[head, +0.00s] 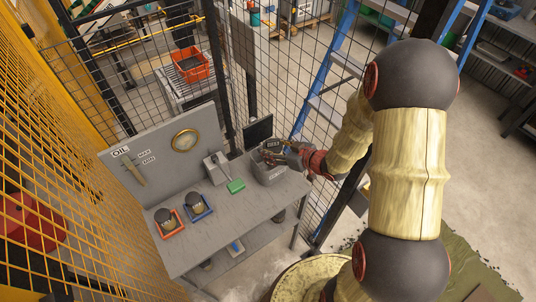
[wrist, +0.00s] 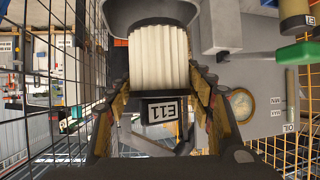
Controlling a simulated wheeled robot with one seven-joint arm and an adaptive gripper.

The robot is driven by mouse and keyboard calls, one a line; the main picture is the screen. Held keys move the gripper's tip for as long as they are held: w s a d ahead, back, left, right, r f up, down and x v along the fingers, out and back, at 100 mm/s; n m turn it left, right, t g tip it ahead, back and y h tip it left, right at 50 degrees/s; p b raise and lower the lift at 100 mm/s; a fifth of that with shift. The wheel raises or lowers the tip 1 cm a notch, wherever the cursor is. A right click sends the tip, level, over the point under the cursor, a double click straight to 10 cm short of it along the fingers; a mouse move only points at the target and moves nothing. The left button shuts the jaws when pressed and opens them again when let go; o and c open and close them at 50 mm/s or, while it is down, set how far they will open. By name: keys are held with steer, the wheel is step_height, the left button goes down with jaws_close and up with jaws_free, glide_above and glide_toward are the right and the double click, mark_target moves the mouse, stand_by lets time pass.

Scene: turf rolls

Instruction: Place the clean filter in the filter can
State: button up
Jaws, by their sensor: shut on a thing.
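In the wrist view a white pleated filter (wrist: 160,58) stands between the two fingers of my gripper (wrist: 160,95), which is shut on it. In the head view my gripper (head: 285,154) is at the top of a grey open container (head: 272,177) at the bench's right end. The filter is mostly hidden there. I cannot tell which object is the filter can.
The grey workbench (head: 245,222) carries a green block (head: 235,186), a grey bracketed fixture (head: 218,168), and an orange tray (head: 170,233) and blue tray (head: 207,213) holding dark-topped items. A backboard with a round gauge (head: 185,139) stands behind. Mesh fencing is close by.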

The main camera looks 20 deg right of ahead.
mark_target(269, 148)
steer(key=w+f, duration=0.1)
steer(key=f, duration=0.1)
steer(key=w+f, duration=0.2)
steer(key=shift+w+a+f, duration=0.1)
steer(key=shift+w+a, duration=0.05)
steer(key=shift+a, duration=0.05)
step_height(269, 148, down, 4)
steer(key=shift+w+r, duration=0.15)
steer(key=shift+r, duration=0.1)
steer(key=shift+f+b, duration=0.4)
steer(key=shift+b, duration=0.15)
steer(key=shift+f, duration=0.2)
steer(key=o, duration=0.9)
